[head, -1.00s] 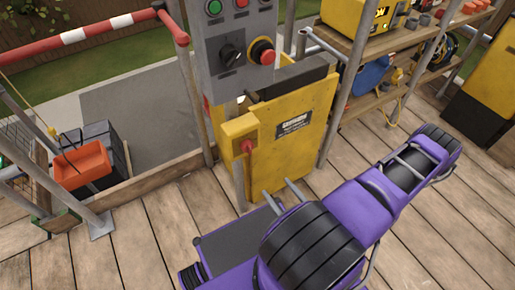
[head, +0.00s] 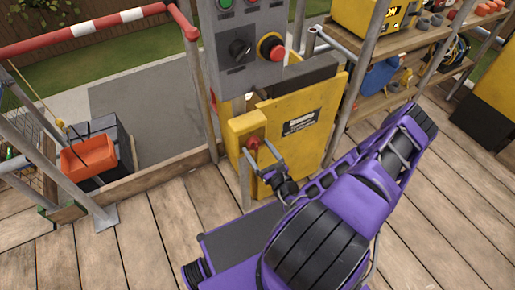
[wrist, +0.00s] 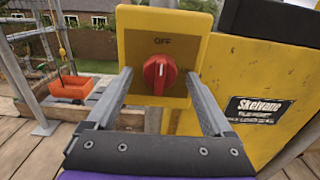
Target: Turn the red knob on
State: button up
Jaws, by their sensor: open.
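The red knob (wrist: 160,75) sits on the front of a yellow switch box (wrist: 190,48), below the word OFF in the wrist view. Its pale pointer mark points up toward OFF. In the head view the red knob (head: 253,143) shows on the yellow box (head: 243,125), low on the post. My gripper (wrist: 160,82) is open, with one finger to each side of the knob and nothing held. In the head view my gripper (head: 258,155) is right at the knob. I cannot tell whether the fingers touch it.
A grey control panel (head: 228,75) with a black rotary switch and a red push button stands above. A yellow labelled panel (head: 310,120) is right beside the knob. An orange bin (head: 88,155) lies left. Shelves (head: 400,45) stand at the back right.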

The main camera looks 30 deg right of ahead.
jog(key=shift+w, duration=0.4)
grip_shut()
